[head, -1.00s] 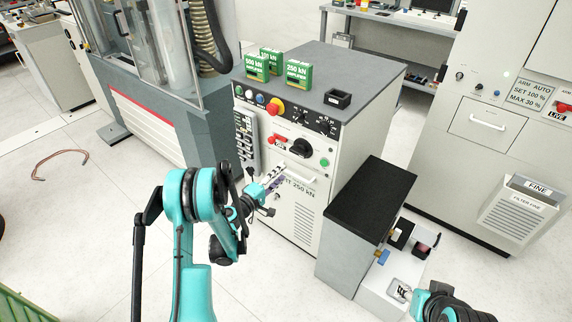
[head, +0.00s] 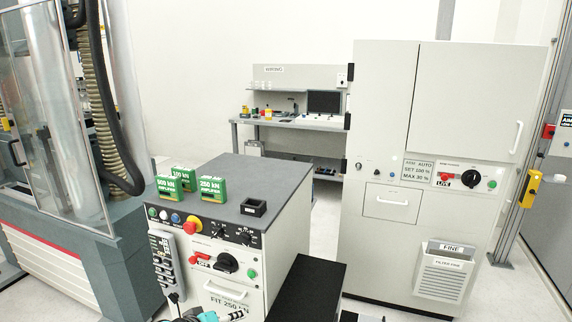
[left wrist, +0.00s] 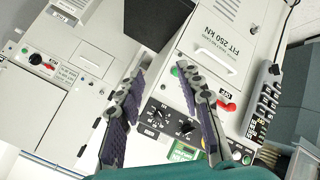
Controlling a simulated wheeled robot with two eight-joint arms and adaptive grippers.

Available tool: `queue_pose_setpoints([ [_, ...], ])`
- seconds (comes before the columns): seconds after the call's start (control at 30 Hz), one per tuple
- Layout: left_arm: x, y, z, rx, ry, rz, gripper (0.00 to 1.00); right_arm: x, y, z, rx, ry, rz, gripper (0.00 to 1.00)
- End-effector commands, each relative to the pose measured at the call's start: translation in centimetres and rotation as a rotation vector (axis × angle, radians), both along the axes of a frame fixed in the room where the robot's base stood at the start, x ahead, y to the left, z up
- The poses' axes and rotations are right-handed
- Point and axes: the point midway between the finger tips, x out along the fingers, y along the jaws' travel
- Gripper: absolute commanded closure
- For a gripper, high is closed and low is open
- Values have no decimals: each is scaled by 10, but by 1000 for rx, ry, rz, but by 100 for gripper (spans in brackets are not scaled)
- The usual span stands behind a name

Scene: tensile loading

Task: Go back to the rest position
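My left gripper (left wrist: 160,75) is open and empty in the left wrist view, its two dark-padded fingers spread apart. Behind the fingers lie the front of the amplifier cabinet and its knobs. In the head view only a teal and grey bit of my left arm's end (head: 212,316) shows at the bottom edge, in front of the amplifier cabinet (head: 222,278). My right gripper is not in view.
Green 500, 100 and 250 kN blocks and a small black tray (head: 253,207) stand on the cabinet top. A black-topped box (head: 305,290) stands beside it. A tall white cabinet (head: 392,245) is at right, a testing machine (head: 85,255) at left. A workbench (head: 300,122) stands behind.

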Motion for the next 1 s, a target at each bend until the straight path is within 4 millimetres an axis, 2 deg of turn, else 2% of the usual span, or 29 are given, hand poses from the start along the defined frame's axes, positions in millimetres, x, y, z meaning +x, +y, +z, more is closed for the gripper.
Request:
queue_pose_setpoints([
  [0.03, -23, -3, 2, 60, 16, -22, 64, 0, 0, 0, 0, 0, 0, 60],
  [0.2, -92, 4, -2, 283, 70, -88, 64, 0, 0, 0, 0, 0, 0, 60],
  [0.3, -128, 13, -7, 401, 95, -119, 64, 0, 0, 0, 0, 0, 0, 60],
  [0.4, -154, 22, -12, 496, 113, -141, 64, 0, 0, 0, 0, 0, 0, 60],
  [0.5, -170, 30, -15, 559, 124, -154, 64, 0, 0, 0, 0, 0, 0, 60],
  [0.6, -178, 34, -17, 591, 129, -160, 64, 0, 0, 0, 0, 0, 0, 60],
  [1.0, -179, 35, -17, 599, 131, -161, 64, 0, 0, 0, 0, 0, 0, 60],
])
